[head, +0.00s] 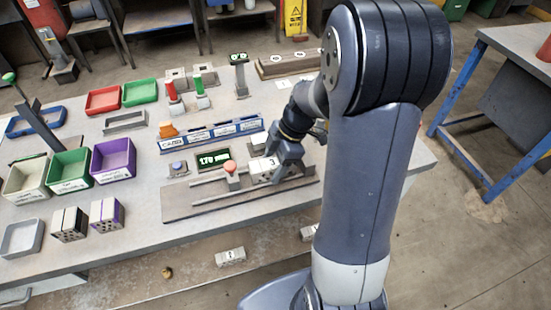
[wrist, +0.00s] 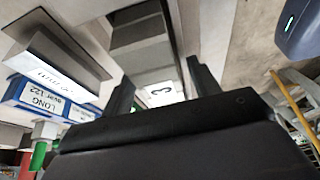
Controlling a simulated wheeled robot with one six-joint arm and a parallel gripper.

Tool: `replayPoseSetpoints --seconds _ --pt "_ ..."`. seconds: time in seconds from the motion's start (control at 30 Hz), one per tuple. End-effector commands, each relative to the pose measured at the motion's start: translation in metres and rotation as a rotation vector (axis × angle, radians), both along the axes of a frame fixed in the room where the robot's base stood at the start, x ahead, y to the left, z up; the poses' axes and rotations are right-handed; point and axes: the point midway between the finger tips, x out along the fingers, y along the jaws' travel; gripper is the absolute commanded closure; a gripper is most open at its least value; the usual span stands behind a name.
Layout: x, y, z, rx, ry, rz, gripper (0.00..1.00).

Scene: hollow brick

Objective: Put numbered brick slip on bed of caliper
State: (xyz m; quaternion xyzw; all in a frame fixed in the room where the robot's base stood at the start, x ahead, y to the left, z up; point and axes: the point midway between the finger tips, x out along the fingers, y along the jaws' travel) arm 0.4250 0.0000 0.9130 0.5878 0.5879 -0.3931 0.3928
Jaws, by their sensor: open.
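The brick slip with the number 3 (head: 265,166) has a pale top face and rests on the bed of the caliper (head: 190,205), right of the post with the red-orange knob (head: 231,168). Its numbered face also shows in the wrist view (wrist: 161,94). My gripper (head: 281,172) is open at the slip's right side in the head view. In the wrist view my gripper's two fingers (wrist: 163,88) stand apart on either side of the numbered face. I cannot tell whether a finger touches the slip. The caliper's display (head: 213,159) glows green behind the bed.
A blue rack (head: 211,133) with labelled slots stands behind the caliper. Green (head: 69,170) and purple (head: 113,160) bins stand at the left. Other slips lie on a lower front shelf, one at its middle (head: 230,256). My arm hides the table's right part.

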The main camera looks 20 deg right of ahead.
Motion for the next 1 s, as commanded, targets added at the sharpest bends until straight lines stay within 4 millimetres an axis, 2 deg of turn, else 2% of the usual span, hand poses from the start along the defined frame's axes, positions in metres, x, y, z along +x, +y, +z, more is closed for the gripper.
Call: replayPoseSetpoints --seconds 0.17,0.6,0.8,1.0 --pt "0.002 -0.005 0.013 -0.001 -0.006 -0.001 0.42" --pt "0.001 -0.039 0.095 0.000 -0.004 -0.002 0.42" --pt "0.000 -0.045 0.111 0.000 -0.001 0.000 0.42" --pt "0.000 -0.046 0.113 0.000 0.000 0.000 0.42"
